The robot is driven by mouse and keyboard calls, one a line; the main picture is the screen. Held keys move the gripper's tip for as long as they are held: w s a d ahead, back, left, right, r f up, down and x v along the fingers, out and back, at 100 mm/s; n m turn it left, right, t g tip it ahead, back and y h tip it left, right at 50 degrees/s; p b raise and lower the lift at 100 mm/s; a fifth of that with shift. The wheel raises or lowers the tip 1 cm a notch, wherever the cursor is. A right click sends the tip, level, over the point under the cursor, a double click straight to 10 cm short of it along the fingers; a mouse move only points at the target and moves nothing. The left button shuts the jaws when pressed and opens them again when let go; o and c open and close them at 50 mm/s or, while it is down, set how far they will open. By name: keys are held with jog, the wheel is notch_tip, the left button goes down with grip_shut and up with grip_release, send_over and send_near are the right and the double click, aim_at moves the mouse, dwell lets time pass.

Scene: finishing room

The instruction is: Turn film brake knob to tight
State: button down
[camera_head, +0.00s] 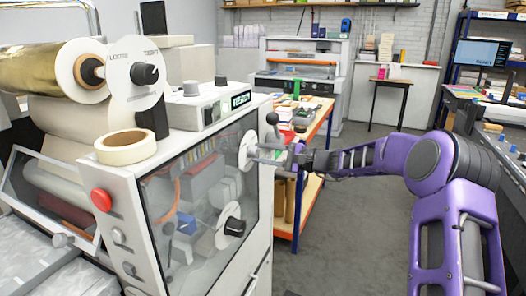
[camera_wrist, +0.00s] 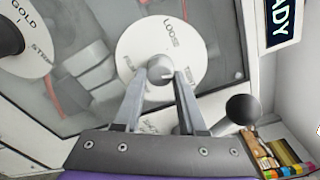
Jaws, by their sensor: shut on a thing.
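My gripper (camera_wrist: 160,78) is shut on a small grey knob (camera_wrist: 159,66) at the centre of a round white dial (camera_wrist: 134,42). The dial reads "LOOS…" along one edge; its other lettering is blurred or partly behind the fingers. In the head view this dial (camera_head: 246,151) is on the machine's glazed side, with my gripper (camera_head: 268,152) reaching it from the right. A second dial (camera_head: 121,78) marked LOOSE and TIGHT, with a black knob (camera_head: 145,73), faces out beside the gold film roll (camera_head: 40,68). I cannot read which one is labelled film brake.
Another dial (camera_head: 230,225) with a black knob is lower on the glazed side. A black ball lever (camera_wrist: 241,108) stands close to the right of my gripper. A READY display (camera_head: 240,99) is on top of the machine. The floor (camera_head: 345,235) to the right is clear.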

jog(key=m, duration=0.4)
jog(key=shift+m, duration=0.4)
dwell(0.4)
jog(key=shift+c, duration=2.4)
grip_release()
jog(key=shift+d, duration=0.1)
jog(key=v, duration=1.7)
jog(key=shift+w+d, duration=0.1)
